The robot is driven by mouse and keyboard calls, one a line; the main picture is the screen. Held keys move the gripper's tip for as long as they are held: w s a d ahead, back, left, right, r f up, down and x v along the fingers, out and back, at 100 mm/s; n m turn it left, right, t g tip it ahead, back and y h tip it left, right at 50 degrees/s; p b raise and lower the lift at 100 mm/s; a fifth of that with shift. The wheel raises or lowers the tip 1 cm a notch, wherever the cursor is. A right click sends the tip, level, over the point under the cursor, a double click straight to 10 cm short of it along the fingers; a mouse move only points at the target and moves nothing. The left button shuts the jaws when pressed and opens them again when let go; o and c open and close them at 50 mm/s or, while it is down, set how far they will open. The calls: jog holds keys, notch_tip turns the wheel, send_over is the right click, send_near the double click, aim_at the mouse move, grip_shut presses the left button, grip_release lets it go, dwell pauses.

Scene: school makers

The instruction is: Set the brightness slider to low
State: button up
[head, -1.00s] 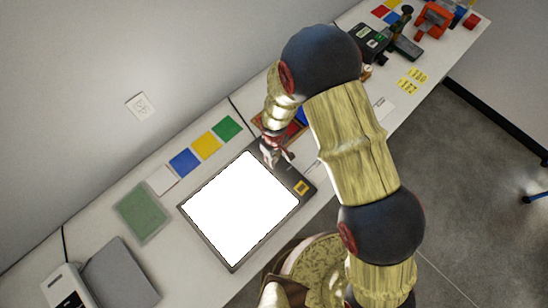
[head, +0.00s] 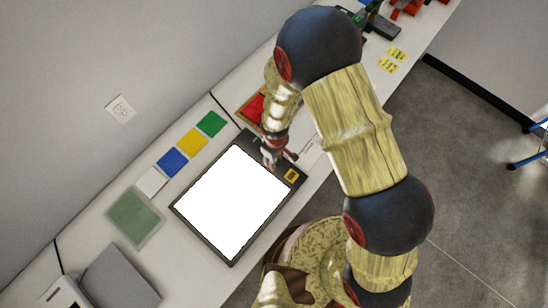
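A light pad (head: 232,203) with a bright white panel and a dark frame lies on the bench in the head view. Its right-hand frame strip carries a small yellow patch (head: 291,175). My gripper (head: 270,162) is over the upper part of that strip, close to the panel's top right corner. The brightness slider cannot be made out; my gripper and wrist cover part of the strip. The fingers are too small and dark to tell whether they are open or shut, or whether they touch the pad.
White, blue, yellow and green squares (head: 192,142) lie along the wall side. A green mat (head: 133,217) and a grey flat device (head: 118,280) are at lower left. A red tray (head: 252,108) sits behind my wrist. Yellow pieces (head: 391,60) lie at upper right.

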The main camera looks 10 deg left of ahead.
jog(key=shift+o, duration=0.8)
jog(key=shift+a, duration=0.1)
jog(key=shift+w+r, duration=0.1)
jog(key=shift+r, duration=0.25)
notch_tip(320, 180, up, 11)
jog(key=shift+r, duration=0.15)
